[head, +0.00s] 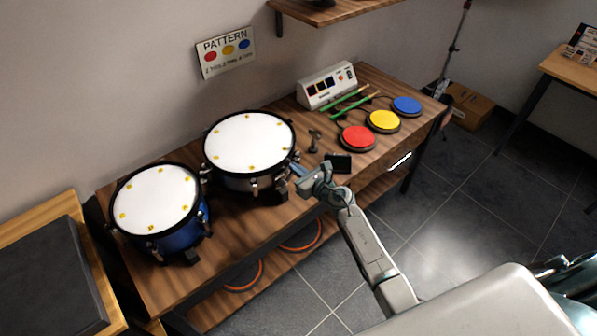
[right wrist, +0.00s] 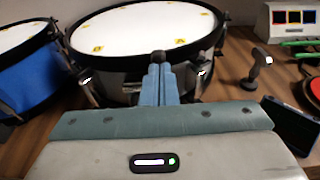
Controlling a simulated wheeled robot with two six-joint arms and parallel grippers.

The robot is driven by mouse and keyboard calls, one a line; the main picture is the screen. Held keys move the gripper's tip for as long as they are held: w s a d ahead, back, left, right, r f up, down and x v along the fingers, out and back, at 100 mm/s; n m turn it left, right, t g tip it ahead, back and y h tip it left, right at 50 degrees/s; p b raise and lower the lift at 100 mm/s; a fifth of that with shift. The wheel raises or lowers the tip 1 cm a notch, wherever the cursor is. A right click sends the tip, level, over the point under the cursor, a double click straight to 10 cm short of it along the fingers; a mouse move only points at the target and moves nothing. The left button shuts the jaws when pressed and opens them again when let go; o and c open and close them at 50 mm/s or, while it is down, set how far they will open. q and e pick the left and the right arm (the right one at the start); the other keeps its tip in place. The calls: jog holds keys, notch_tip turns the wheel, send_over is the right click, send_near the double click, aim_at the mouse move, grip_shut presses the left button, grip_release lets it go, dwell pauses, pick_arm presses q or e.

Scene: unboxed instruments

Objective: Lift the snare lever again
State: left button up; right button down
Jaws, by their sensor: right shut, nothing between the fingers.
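The snare drum (head: 249,143), with a white head and a grey shell, stands on the wooden bench; it also fills the upper middle of the right wrist view (right wrist: 145,25). A small dark knobbed piece (right wrist: 158,58), which looks like the snare lever, shows at the drum's near side, right at my fingertips. I cannot tell whether they touch it or how far it is raised. My right gripper (head: 298,171) is at the drum's right front side; in the right wrist view its blue fingers (right wrist: 159,88) are together and empty. My left gripper is not in view.
A blue drum (head: 158,200) stands left of the snare drum. To the right are a small dark stand (head: 314,141), a black flat device (head: 339,162), a red pad (head: 357,138), green sticks (head: 350,103) and a white control box (head: 327,86). The bench's front edge lies under my arm.

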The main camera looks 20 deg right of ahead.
jog(key=shift+w+a+r, duration=0.2)
jog(key=shift+w+r, duration=0.2)
jog(key=shift+w, duration=0.1)
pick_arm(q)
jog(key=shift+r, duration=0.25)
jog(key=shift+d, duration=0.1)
pick_arm(e)
jog(key=shift+w+r, duration=0.15)
jog(key=shift+r, duration=0.1)
